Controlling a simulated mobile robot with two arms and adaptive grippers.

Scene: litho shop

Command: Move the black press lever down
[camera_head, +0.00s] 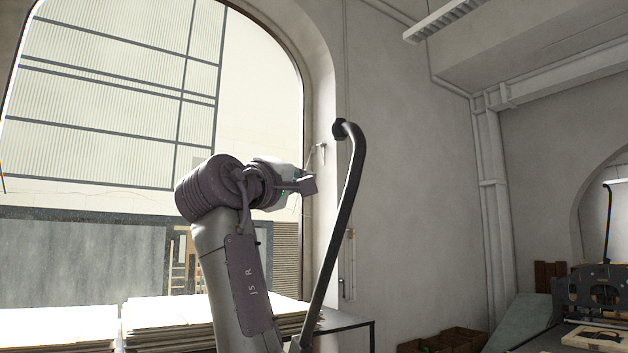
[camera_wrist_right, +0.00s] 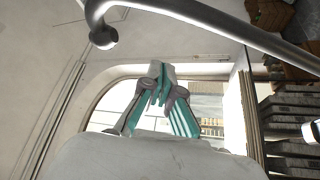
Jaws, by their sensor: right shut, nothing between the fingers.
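The black press lever (camera_head: 345,200) stands upright in the head view, curved, with a rounded knob at its top end. In the right wrist view the lever (camera_wrist_right: 215,18) crosses the top of the picture, its knobbed end at the upper left. My right gripper (camera_head: 308,186) is just left of the lever's upper part, below knob height, its fingers pointing toward the lever. In the right wrist view the right gripper (camera_wrist_right: 165,82) is shut and empty, with a visible gap to the lever. Contact cannot be told from the head view. The left gripper is not in view.
Stacks of paper (camera_head: 165,318) lie on a table behind my arm, by a large arched window (camera_head: 110,100). Another press (camera_head: 600,290) stands at the far right. Brown crates (camera_head: 455,341) are on the floor. The space right of the lever looks clear.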

